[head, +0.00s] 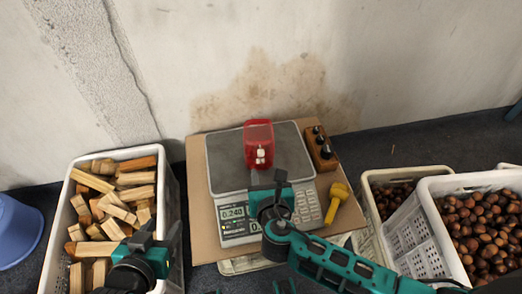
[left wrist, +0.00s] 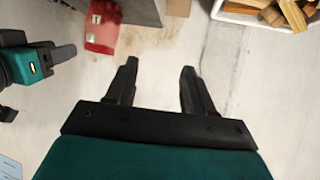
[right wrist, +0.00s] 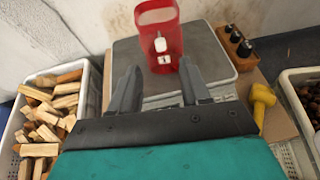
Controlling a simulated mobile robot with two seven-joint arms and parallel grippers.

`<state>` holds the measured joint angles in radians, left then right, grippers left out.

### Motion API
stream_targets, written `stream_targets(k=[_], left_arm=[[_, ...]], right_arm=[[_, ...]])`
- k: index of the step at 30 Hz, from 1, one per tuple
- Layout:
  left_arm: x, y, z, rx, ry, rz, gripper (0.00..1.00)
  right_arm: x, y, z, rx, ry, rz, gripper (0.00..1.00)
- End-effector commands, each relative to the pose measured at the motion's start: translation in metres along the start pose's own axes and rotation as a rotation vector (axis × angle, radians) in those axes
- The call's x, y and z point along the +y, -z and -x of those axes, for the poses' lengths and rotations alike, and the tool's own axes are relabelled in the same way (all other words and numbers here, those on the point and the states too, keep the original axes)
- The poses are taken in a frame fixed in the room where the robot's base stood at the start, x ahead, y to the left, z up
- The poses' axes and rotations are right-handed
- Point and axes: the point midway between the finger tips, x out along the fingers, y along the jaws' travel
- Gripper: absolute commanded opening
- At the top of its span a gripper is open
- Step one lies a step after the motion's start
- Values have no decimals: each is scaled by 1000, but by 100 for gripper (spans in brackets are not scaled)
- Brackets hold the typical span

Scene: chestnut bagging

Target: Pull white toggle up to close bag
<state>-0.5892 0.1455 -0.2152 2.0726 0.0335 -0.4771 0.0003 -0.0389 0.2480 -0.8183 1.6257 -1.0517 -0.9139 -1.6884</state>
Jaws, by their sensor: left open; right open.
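The red bag (head: 258,133) stands on the grey pan of the scale (head: 215,165). The white toggle (head: 260,153) is on its near side; the right wrist view shows it clearly (right wrist: 160,45), with a smaller white piece just below. My right gripper (head: 280,180) is open and empty, in front of the bag and apart from it. In the right wrist view the toggle lies beyond and between the fingertips (right wrist: 158,72). My left gripper (head: 150,238) is open and empty over the near end of the wood crate. The left wrist view also shows the red bag (left wrist: 103,27).
A white crate of wood blocks (head: 168,190) stands left, with a blue bucket (head: 15,232) beyond it. A yellow tool (head: 337,200) and a wooden block with black knobs (head: 319,147) flank the scale. Chestnut crates (head: 430,205) stand right. A wall rises behind.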

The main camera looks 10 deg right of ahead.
Motion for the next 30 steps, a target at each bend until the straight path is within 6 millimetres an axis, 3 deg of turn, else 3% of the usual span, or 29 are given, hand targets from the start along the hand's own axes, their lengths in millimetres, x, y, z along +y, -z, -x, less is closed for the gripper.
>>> stream_targets(k=[9,15,21,30], left_arm=[[2,-30,-14,-28,-8,4,53],[6,-26,-18,-17,-20,4,53],[8,-19,-20,-1,-27,1,53],[9,-19,-20,-5,-29,3,53]], right_arm=[[0,2,-68,-3,0,-5,47],[0,2,-100,-1,0,-6,47],[1,1,-113,1,-2,-5,47],[0,0,-114,1,-2,-6,46]])
